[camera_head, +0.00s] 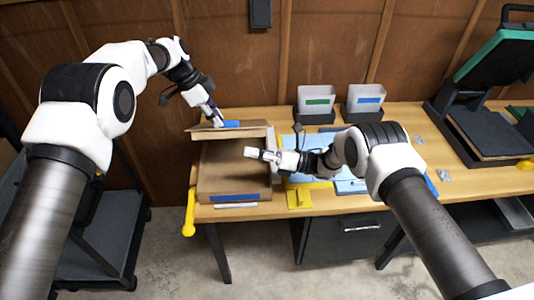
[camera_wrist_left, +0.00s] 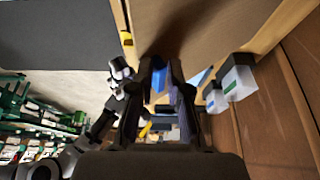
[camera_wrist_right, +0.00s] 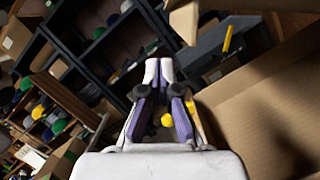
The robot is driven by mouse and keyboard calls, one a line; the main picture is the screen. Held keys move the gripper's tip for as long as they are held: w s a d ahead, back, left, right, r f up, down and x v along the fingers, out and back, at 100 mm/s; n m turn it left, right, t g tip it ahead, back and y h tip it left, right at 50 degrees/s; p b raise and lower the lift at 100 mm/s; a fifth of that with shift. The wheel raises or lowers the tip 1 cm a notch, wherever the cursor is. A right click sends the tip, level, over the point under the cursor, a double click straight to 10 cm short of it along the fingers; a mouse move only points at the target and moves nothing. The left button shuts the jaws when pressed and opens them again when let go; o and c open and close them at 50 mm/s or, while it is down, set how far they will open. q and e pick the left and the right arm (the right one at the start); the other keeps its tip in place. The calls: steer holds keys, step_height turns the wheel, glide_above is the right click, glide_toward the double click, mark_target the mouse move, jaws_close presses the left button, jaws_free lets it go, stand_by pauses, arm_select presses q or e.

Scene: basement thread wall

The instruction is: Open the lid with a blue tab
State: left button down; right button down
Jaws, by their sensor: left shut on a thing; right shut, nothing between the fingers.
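A brown cardboard box (camera_head: 232,186) stands on the left part of the wooden table, with a blue strip (camera_head: 235,198) on its front. Its lid (camera_head: 200,133) is raised at the back and carries a blue tab (camera_head: 231,124). In the left wrist view the lid (camera_wrist_left: 205,25) fills the upper middle and the tab (camera_wrist_left: 158,78) shows between the fingers. My left gripper (camera_head: 216,120) is shut on the lid at the tab. My right gripper (camera_head: 250,153) is shut and empty, above the right part of the box. Cardboard (camera_wrist_right: 275,115) shows beside it in the right wrist view.
Two white bins, one with a green label (camera_head: 317,100) and one with a blue label (camera_head: 365,99), stand at the back of the table. Yellow pieces (camera_head: 299,199) lie right of the box. A black and green press (camera_head: 490,95) stands at the right. A wooden wall closes the back.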

arm_select(q)
steer(key=shift+w+f, duration=0.1)
arm_select(e)
steer(key=w+a+r, duration=0.1)
steer(key=a+r, duration=0.1)
steer(key=w+a+r, duration=0.1)
steer(key=r, duration=0.1)
steer(key=shift+w, duration=0.35)
arm_select(q)
steer(key=shift+d+f, duration=0.1)
steer(key=shift+f, duration=0.1)
arm_select(e)
steer(key=shift+w+d+r, duration=0.1)
steer(key=shift+w+r, duration=0.6)
steer(key=shift+r, duration=0.35)
arm_select(q)
steer(key=c, duration=1.2)
jaws_free()
steer(key=shift+w+d+f, duration=0.1)
steer(key=shift+w+f, duration=0.2)
steer(key=shift+w, duration=0.05)
arm_select(e)
steer(key=shift+w+d+f, duration=0.2)
steer(key=shift+w+f, duration=0.15)
steer(key=shift+w, duration=0.1)
arm_select(q)
steer(key=shift+r, duration=0.1)
